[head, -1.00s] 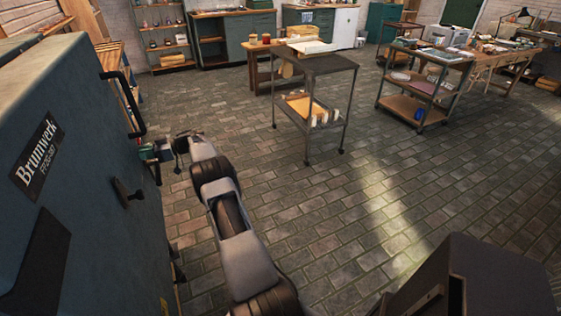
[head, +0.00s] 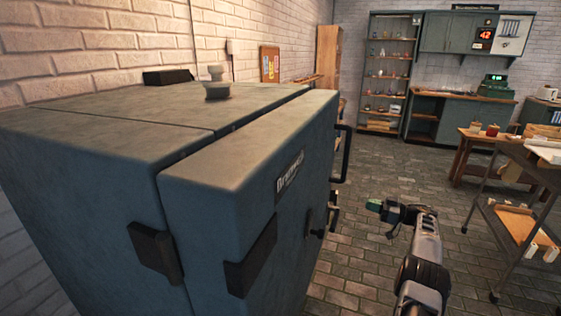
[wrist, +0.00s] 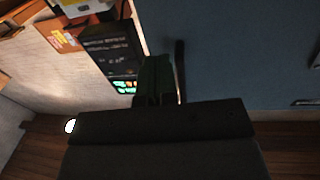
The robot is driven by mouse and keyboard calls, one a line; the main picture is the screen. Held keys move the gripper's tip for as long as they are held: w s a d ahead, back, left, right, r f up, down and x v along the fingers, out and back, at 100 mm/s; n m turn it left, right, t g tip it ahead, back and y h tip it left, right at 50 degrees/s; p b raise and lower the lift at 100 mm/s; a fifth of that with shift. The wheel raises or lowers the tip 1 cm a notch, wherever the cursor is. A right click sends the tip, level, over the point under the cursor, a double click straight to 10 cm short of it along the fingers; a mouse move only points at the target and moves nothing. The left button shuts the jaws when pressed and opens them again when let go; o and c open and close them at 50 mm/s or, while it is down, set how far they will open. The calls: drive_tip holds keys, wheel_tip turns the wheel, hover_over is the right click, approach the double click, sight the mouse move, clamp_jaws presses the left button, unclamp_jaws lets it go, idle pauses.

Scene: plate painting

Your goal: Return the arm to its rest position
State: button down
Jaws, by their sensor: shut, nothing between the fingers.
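My gripper (head: 374,205) is at the end of my arm, in front of the door side of a large blue-grey kiln (head: 240,155). It is shut and empty, and clear floor shows around it in the head view. In the wrist view my gripper (wrist: 155,78) is dark and points toward a dark control box (wrist: 112,55) with lit green keys. The kiln's blue-grey face (wrist: 240,50) fills the right of that view. The arm reaches out from the lower right of the head view.
The kiln's door handle (head: 343,153) juts out left of my gripper. A metal cart (head: 515,220) stands to the right. A shelf (head: 382,75), a cabinet (head: 465,120) and a wooden table (head: 480,150) are at the back. The brick floor between is free.

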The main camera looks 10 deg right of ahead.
drive_tip(key=w+d+f+m+t+h, duration=0.2)
drive_tip(key=d+f+m+h, duration=0.1)
drive_tip(key=d+m+h, duration=0.4)
drive_tip(key=w+d+f+m+t+h, duration=0.25)
drive_tip(key=d+h, duration=0.25)
drive_tip(key=h, duration=0.4)
drive_tip(key=s+a+r+m+g+y+p, duration=0.15)
drive_tip(key=s+a+r+g, duration=0.3)
drive_tip(key=s+a, duration=0.75)
drive_tip(key=s+a+r+g+p, duration=0.25)
drive_tip(key=s+a+g, duration=0.25)
drive_tip(key=s+a, duration=0.75)
drive_tip(key=s+a+r+m+g+p, duration=0.15)
drive_tip(key=s+a+r+g, duration=0.3)
drive_tip(key=s+a, duration=0.8)
drive_tip(key=a+r+n+t+p, duration=0.1)
drive_tip(key=a+r+n, duration=0.1)
drive_tip(key=a+r, duration=0.2)
drive_tip(key=a, duration=0.3)
drive_tip(key=shift+a+r+n+y, duration=0.25)
drive_tip(key=shift+a+n+y, duration=0.1)
drive_tip(key=shift+a, duration=0.05)
drive_tip(key=shift+t, duration=0.25)
